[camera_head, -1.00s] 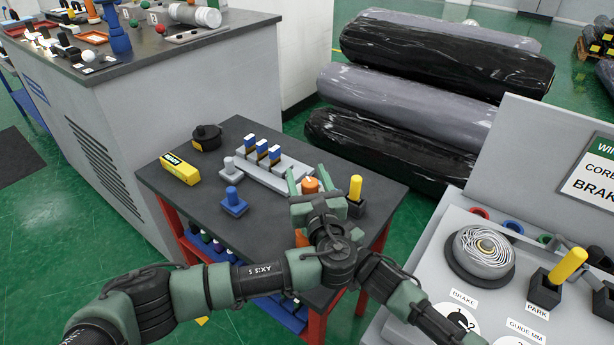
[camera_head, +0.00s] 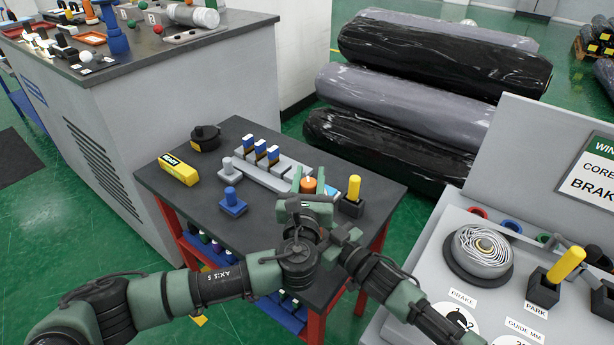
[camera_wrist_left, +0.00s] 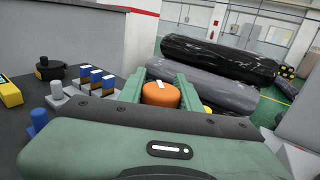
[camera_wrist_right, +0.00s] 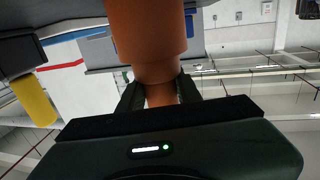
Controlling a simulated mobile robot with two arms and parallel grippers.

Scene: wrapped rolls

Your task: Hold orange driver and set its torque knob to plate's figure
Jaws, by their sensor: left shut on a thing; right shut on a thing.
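The orange driver (camera_head: 309,185) stands upright near the table's right side. In the left wrist view its round orange top (camera_wrist_left: 160,95) carries a white mark and sits between the green fingers of my left gripper (camera_wrist_left: 163,92), shut on it. In the right wrist view, which is upside down, the driver's orange body (camera_wrist_right: 150,40) narrows to a stem held between the dark fingers of my right gripper (camera_wrist_right: 160,92). The torque scale is not readable. A plate (camera_head: 590,170) at the right is cut off by the frame; no figure shows on it.
A black block with a yellow handle (camera_head: 353,190) stands close right of the driver. A grey rack (camera_head: 280,178) with blue-topped pieces, a blue knob piece (camera_head: 232,200) and a yellow box (camera_head: 178,169) share the table. A grey console (camera_head: 450,220) stands at the right.

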